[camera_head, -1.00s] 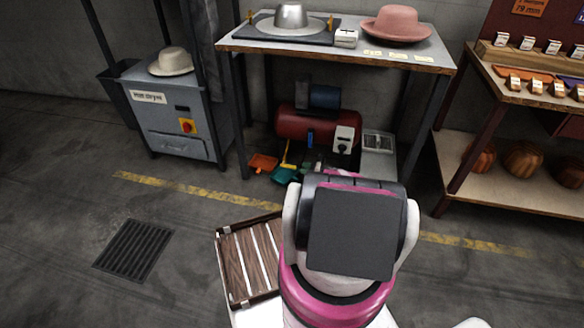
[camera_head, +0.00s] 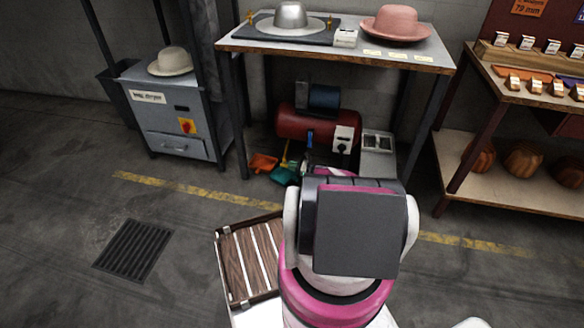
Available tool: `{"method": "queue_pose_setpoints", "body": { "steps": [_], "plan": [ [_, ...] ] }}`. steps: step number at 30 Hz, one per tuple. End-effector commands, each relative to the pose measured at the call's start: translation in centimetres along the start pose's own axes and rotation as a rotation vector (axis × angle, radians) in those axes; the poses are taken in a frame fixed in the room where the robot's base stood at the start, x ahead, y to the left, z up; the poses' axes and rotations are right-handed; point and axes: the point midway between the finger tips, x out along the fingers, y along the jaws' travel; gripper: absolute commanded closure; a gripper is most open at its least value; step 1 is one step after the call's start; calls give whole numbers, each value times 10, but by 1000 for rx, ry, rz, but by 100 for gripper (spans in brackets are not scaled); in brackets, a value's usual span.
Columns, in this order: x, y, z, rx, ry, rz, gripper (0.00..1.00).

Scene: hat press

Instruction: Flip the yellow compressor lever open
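The red compressor tank (camera_head: 290,124) with a dark blue motor (camera_head: 324,97) on top lies on the floor under the work table. A small yellow piece (camera_head: 284,154) shows low in front of it; I cannot tell for sure whether this is the lever or how it is set. A small blue part (camera_head: 309,139) shows at the tank's front. My arm stands in front and hides the area just below. Dark shapes beyond my arm, close to the compressor's front, may be my gripper (camera_head: 308,162); its fingers are too small and covered to read.
A white switch box (camera_head: 344,139) and a grey unit (camera_head: 378,142) stand right of the tank. Orange (camera_head: 263,163) and green (camera_head: 284,176) pieces lie on the floor. The table (camera_head: 340,55) is overhead, its leg (camera_head: 237,120) at left. A slatted wooden crate (camera_head: 248,262) lies nearer.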

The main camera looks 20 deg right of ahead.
Motion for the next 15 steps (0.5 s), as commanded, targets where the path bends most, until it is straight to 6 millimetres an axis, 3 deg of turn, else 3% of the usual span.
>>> {"method": "queue_pose_setpoints", "body": {
  "steps": [15],
  "plan": [
    [1, 2, 7, 0, 90, 0, 100]
  ]
}}
